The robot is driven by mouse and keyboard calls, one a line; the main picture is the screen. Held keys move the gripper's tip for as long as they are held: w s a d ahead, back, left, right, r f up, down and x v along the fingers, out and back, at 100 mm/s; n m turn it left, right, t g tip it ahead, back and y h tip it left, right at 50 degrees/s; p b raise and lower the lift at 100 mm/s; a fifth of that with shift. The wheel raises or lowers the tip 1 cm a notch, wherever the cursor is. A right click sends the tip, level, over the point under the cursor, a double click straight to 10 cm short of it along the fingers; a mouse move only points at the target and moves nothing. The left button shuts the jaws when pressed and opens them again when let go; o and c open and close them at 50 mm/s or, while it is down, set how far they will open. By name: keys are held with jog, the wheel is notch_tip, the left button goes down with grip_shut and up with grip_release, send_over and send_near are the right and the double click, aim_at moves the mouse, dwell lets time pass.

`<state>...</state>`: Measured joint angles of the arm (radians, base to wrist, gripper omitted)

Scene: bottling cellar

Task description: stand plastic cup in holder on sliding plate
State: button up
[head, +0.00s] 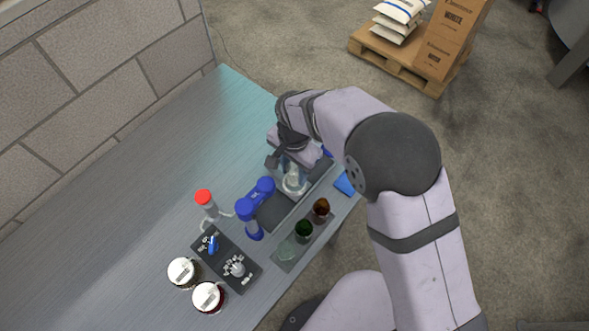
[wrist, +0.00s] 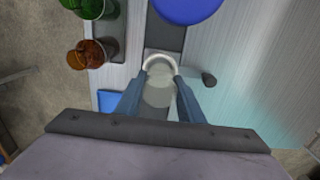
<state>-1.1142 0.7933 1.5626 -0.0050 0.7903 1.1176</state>
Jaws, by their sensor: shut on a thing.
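My gripper (wrist: 160,84) is shut on the clear plastic cup (wrist: 158,97), one finger on each side. In the head view the cup (head: 293,179) shows below my gripper (head: 290,164). A pale, rounded holder (wrist: 160,57) curves around the far side of the cup in the wrist view. It sits at the end of the dark sliding plate (wrist: 166,36), which shows in the head view (head: 277,207) as a dark strip. The fingers and cup hide part of the holder. I cannot tell whether the cup's base rests in it.
A blue device (head: 256,197) stands beside the plate. A tray (head: 284,265) carries green (head: 304,230), brown (head: 321,209) and clear vessels. A black control panel (head: 226,262), two white-lidded jars (head: 183,271) and a red-topped bottle (head: 205,199) are nearby. The table's upper left is clear.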

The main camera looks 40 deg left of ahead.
jog(key=shift+f+b, duration=0.65)
jog(key=shift+f, duration=0.4)
dwell(0.9)
jog(key=shift+f, duration=0.35)
jog(key=shift+f, duration=0.1)
dwell(0.5)
jog(key=o, duration=1.6)
jog(key=shift+r+p, duration=1.95)
jog(key=shift+r, duration=1.05)
